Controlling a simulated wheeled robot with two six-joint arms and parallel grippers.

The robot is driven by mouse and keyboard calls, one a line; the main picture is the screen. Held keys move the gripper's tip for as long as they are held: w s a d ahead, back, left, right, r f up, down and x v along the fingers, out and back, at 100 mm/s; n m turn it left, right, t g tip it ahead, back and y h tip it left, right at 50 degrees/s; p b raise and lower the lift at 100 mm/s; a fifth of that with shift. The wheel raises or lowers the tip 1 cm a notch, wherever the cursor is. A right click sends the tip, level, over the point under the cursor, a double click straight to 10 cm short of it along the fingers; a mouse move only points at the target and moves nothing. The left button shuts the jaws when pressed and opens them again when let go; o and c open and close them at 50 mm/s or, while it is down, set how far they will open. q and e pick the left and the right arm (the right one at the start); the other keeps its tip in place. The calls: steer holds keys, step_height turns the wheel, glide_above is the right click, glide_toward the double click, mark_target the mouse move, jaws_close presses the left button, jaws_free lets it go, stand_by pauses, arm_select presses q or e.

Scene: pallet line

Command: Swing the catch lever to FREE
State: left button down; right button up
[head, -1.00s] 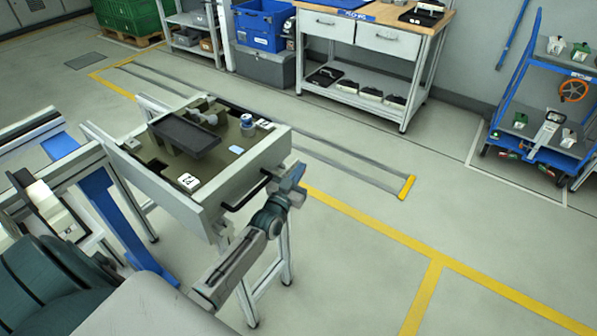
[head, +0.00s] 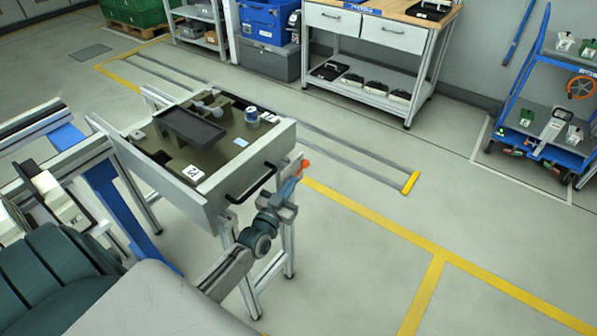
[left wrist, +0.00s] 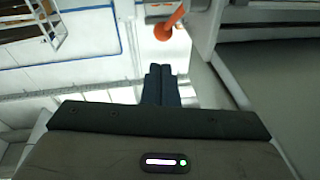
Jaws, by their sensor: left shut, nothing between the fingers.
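The orange end of the catch lever (head: 303,164) shows at the right side of the pallet station (head: 233,196), just beyond my left gripper (head: 293,184). In the left wrist view the orange lever (left wrist: 166,27) has a round knob and stands ahead of the fingers, slightly right of them. My left gripper (left wrist: 161,72) is shut and empty, its fingertips pointing toward the lever. A small gap shows between tips and knob in the wrist view; I cannot tell the depth. The lever's pivot and any FREE marking are not readable. My right gripper is not in view.
A black bar handle (head: 250,184) sticks out of the station's front, close to my left gripper. A dark tray (head: 191,127) lies on the station's top. A blue trolley (head: 545,150) stands far right.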

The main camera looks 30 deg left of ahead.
arm_select(q)
steer(key=shift+s+d+f, duration=0.1)
steer(key=shift+s+f, duration=0.05)
steer(key=shift+s, duration=0.6)
steer(key=shift+s+f, duration=0.15)
steer(key=shift+s, duration=0.6)
steer(key=shift+t, duration=0.3)
steer(key=s+b, duration=0.1)
steer(key=s, duration=0.1)
steer(key=s+b, duration=0.1)
steer(key=s, duration=0.1)
steer(key=shift+s+d+r, duration=0.1)
steer(key=shift+s+r, duration=0.1)
steer(key=shift+s, duration=0.1)
